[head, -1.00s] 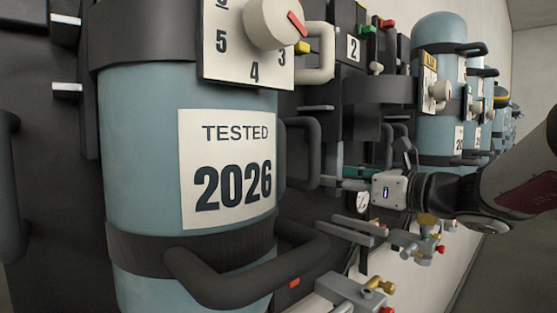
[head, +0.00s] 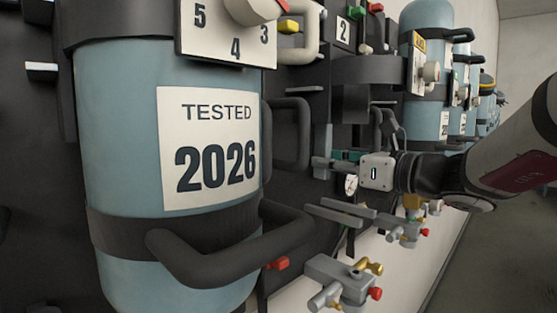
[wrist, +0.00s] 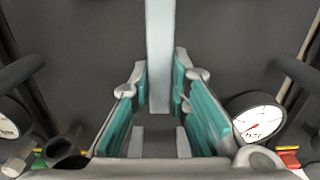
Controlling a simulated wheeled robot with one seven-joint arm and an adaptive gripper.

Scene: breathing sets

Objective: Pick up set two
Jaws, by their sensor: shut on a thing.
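The number 2 label (head: 343,30) marks a dark bay behind the near blue cylinder. Below it are a dark band (head: 365,70) and dark handles. No blue cylinder shows clearly in this bay; the near cylinder and my arm hide part of it. My gripper (head: 326,162) is in front of the bay's lower part, under the label. In the wrist view, its teal-padded fingers (wrist: 160,85) are on both sides of an upright pale grey bar (wrist: 160,30) and shut on it. I cannot tell which set the bar belongs to.
The near blue cylinder (head: 120,150), marked TESTED 2026, fills the left, with a dark handle (head: 230,250) jutting out. More blue cylinders (head: 426,115) stand along the wall at right. Grey valve fittings (head: 340,280) stick out below. A gauge (wrist: 258,120) is right of the fingers.

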